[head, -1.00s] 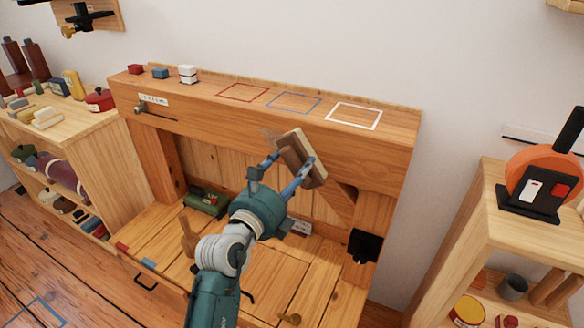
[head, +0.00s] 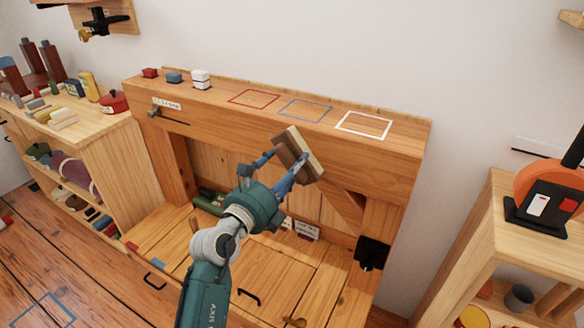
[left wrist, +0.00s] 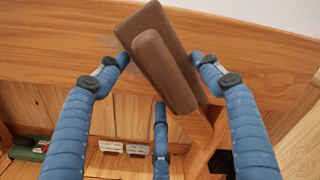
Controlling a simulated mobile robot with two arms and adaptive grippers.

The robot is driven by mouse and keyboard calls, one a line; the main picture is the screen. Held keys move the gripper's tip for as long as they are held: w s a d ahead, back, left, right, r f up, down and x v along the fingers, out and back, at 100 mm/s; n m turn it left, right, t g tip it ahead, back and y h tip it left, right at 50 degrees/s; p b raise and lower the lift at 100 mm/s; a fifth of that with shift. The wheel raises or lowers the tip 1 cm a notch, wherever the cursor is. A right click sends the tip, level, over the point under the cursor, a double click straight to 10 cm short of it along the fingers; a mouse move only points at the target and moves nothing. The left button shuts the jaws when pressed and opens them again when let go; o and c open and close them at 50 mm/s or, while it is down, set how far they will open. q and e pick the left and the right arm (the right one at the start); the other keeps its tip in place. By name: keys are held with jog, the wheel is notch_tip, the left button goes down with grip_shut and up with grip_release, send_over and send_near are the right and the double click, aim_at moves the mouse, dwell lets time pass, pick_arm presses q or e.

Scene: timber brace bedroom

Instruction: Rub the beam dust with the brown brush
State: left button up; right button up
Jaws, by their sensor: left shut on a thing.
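The brush (head: 299,154) has a brown back and a pale bristle side. My left gripper (head: 277,169) is shut on it and holds it tilted at the front face of the wooden beam (head: 230,120). The left wrist view shows the brown brush (left wrist: 163,55) between the blue fingers, its far side towards the beam (left wrist: 60,45). I cannot tell whether the bristles touch the wood. Faint grey beam dust (left wrist: 107,43) shows just left of the brush in the left wrist view; the brush hides part of that area. My right gripper is not in view.
Small red, blue and white blocks (head: 200,79) stand on the beam's left top, beside painted square outlines (head: 363,125). Below is a wooden desk surface (head: 285,268). Shelves stand left (head: 100,135) and right (head: 475,235). A black box (head: 371,252) hangs below the beam's right end.

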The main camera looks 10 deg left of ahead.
pick_arm(q)
jog(key=shift+w+a+f, duration=0.1)
jog(key=shift+a, duration=0.1)
jog(key=w+a, duration=0.3)
jog(key=a, duration=0.6)
jog(key=shift+w+a+p, duration=0.15)
jog(key=shift+a+p, duration=0.05)
jog(key=shift+p, duration=0.25)
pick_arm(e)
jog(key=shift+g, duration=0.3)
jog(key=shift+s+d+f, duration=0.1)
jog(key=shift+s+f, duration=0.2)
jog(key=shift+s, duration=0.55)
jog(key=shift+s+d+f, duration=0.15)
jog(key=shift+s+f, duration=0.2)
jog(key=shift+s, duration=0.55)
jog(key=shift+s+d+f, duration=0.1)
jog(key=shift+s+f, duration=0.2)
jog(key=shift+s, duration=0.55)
